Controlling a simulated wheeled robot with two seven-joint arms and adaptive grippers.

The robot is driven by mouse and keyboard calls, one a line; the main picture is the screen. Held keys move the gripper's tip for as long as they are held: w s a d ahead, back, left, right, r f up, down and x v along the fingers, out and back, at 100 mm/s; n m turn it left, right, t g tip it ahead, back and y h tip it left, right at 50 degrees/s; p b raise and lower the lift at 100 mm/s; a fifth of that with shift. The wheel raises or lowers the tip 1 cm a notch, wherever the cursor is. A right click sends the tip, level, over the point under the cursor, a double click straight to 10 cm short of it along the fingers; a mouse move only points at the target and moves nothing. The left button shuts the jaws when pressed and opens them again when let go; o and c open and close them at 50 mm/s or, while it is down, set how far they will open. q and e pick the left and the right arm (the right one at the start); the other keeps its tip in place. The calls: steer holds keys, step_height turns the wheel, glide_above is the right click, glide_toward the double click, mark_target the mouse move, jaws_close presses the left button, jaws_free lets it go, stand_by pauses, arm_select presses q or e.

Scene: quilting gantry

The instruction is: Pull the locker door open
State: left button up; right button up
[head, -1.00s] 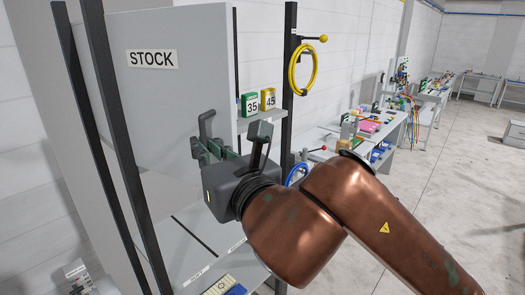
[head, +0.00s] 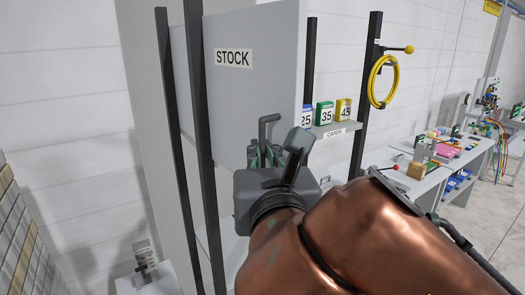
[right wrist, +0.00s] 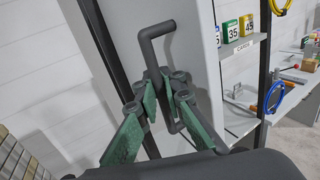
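The locker door (head: 240,95) is a flat light-grey panel with a STOCK label, standing upright left of centre in the head view. It also shows in the right wrist view (right wrist: 195,45). Its handle (head: 268,128) is a dark-grey bent bar near the door's right edge. In the right wrist view the handle (right wrist: 157,30) rises between the green-padded fingers. My right gripper (head: 266,157) is shut on the handle, with its fingertips (right wrist: 165,80) close on both sides of the bar. The gripper body hides the lower door in the head view. My left gripper is not in view.
Dark posts (head: 202,150) stand left of the door. Right of it, a shelf (head: 338,129) holds numbered card boxes (head: 325,113), and a yellow cable coil (head: 381,82) hangs on a post. Workbenches (head: 440,182) stand farther right. A stack of slatted blocks (head: 22,235) is at the lower left.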

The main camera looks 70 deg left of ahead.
steer(key=shift+o, duration=1)
steer(key=shift+d, duration=0.25)
steer(key=shift+s+d, duration=0.15)
steer(key=shift+d, duration=0.1)
steer(key=v, duration=1.1)
steer(key=shift+d, duration=0.15)
